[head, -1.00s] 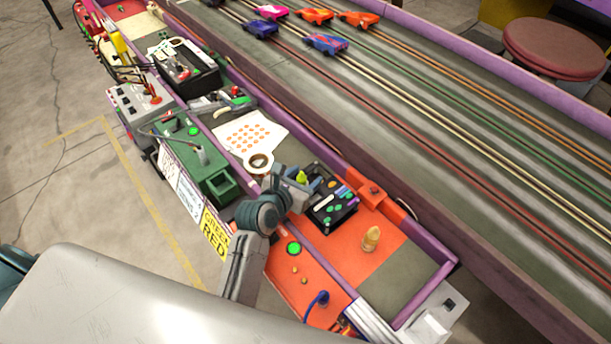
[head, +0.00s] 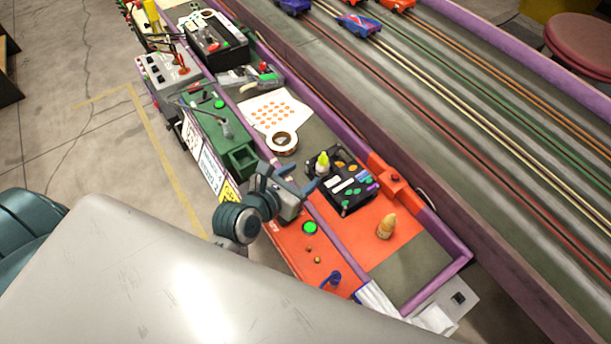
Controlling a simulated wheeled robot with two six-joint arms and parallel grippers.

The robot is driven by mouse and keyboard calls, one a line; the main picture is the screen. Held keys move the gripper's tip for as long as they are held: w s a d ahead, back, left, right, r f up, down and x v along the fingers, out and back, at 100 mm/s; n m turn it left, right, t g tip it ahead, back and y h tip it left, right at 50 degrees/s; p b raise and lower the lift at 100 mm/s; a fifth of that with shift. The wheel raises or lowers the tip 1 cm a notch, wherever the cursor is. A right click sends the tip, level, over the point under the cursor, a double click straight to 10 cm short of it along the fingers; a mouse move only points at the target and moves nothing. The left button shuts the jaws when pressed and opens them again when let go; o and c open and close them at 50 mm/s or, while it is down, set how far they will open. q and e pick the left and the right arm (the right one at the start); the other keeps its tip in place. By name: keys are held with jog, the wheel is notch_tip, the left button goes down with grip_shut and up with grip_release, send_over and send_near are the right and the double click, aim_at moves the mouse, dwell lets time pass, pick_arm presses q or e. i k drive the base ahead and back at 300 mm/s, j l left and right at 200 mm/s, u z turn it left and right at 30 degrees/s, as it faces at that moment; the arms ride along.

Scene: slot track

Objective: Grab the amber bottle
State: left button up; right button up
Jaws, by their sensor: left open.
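The amber bottle (head: 386,227) is a small orange-tan bottle with a pointed tip. It stands upright on the orange part of the long trackside shelf, near its dark end section. My left gripper (head: 297,176) is open and empty. It is up and to the left of the bottle in the head view, well apart from it, beside the black parts tray. My right gripper is not in view.
The black tray (head: 344,182) holds small coloured parts, with a yellow-tipped bottle (head: 322,164) at its left corner. A tape roll (head: 283,143) lies behind it. A green button (head: 310,228) is on the near ledge. An orange block (head: 393,178) sits by the purple rail.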

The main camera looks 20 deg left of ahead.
aim_at(387, 227)
jog(key=k+j+z, duration=0.15)
jog(key=z, duration=0.2)
jog(key=k+j+z, duration=0.15)
jog(key=z, duration=0.2)
jog(key=k+z, duration=0.35)
jog(key=i+j, duration=0.05)
jog(key=i, duration=0.05)
